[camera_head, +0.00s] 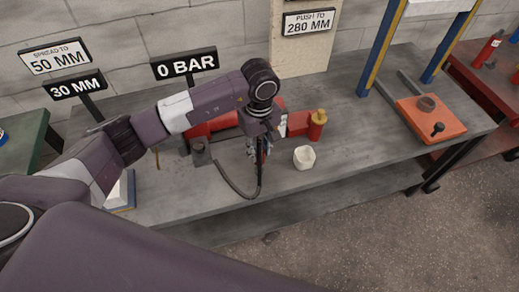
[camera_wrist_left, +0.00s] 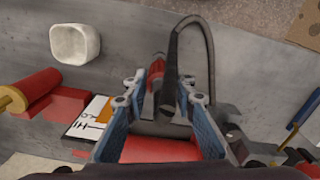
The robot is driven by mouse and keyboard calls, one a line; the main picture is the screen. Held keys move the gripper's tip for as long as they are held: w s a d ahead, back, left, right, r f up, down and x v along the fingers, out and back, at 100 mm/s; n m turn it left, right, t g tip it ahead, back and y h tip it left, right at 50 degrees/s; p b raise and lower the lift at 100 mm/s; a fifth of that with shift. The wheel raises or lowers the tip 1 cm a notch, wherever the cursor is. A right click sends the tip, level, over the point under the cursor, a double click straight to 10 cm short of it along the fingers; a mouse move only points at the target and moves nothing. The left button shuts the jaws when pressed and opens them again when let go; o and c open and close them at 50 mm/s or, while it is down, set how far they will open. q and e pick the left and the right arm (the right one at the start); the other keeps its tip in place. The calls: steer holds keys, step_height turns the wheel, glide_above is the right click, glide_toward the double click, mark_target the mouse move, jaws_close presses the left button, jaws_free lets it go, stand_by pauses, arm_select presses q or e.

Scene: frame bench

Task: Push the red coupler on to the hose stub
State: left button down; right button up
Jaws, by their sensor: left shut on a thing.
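My left gripper (camera_head: 262,152) reaches down over the bench and is shut on the red coupler (camera_wrist_left: 154,78). In the left wrist view the coupler shows as a small red piece between the blue fingers (camera_wrist_left: 160,95). A black hose (camera_head: 240,192) loops over the bench from a dark block (camera_head: 200,152) up to the gripper. In the left wrist view the hose (camera_wrist_left: 174,60) runs right beside the coupler. I cannot make out the hose stub, or whether the coupler touches it. My right gripper is not in view.
An orange plate (camera_head: 430,118) and blue-yellow press frame (camera_head: 380,45) are farther right. The bench front (camera_head: 340,180) is clear. Signs (camera_head: 184,64) stand at the back.

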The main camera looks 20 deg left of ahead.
mark_target(259, 158)
arm_select(q)
steer(key=shift+b, duration=0.7)
stand_by(0.6)
steer(key=shift+f+b, duration=2.05)
steer(key=shift+b, duration=0.05)
steer(key=c, duration=1.5)
jaws_free()
step_height(259, 158, up, 12)
steer(key=shift+r, duration=0.1)
